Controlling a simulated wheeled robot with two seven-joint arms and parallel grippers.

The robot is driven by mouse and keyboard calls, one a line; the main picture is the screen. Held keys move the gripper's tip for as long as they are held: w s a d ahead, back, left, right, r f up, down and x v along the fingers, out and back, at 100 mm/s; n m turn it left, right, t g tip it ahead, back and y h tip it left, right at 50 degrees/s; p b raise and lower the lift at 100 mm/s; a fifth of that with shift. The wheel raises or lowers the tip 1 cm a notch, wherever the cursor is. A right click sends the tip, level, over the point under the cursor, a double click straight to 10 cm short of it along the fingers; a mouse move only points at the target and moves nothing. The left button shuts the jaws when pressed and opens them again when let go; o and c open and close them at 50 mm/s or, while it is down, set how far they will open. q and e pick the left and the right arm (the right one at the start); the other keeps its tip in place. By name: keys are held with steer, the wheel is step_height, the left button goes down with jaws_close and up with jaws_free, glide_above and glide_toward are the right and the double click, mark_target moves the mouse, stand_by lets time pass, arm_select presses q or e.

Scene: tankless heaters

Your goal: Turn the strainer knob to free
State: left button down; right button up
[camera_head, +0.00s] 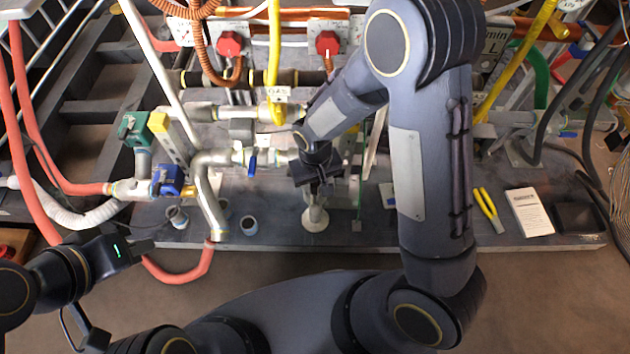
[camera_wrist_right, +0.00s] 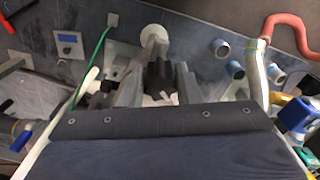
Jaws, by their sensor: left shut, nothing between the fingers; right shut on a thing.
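The strainer knob (camera_wrist_right: 160,78) is a small black fluted knob in the middle of the right wrist view, on a pale metal fitting. My right gripper (camera_wrist_right: 158,92) has one finger on each side of it and is shut on it. My left gripper (camera_head: 142,246) is low at the left of the head view, shut and empty, apart from the pipes.
Yellow-handled pliers (camera_head: 488,208) and a white booklet (camera_head: 529,212) lie on the grey bench (camera_head: 450,238). A red hose (camera_head: 185,275) hangs near my left gripper.

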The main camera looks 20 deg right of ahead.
steer(key=n, duration=0.4)
steer(key=shift+r+n+p, duration=0.1)
steer(key=shift+n+p, duration=0.2)
steer(key=shift+w+d+n+p, duration=0.15)
steer(key=shift+n+p, duration=0.2)
steer(key=shift+n, duration=1.95)
steer(key=o, duration=1)
step_height(320, 180, up, 8)
steer(key=p, duration=0.2)
steer(key=shift+p, duration=0.4)
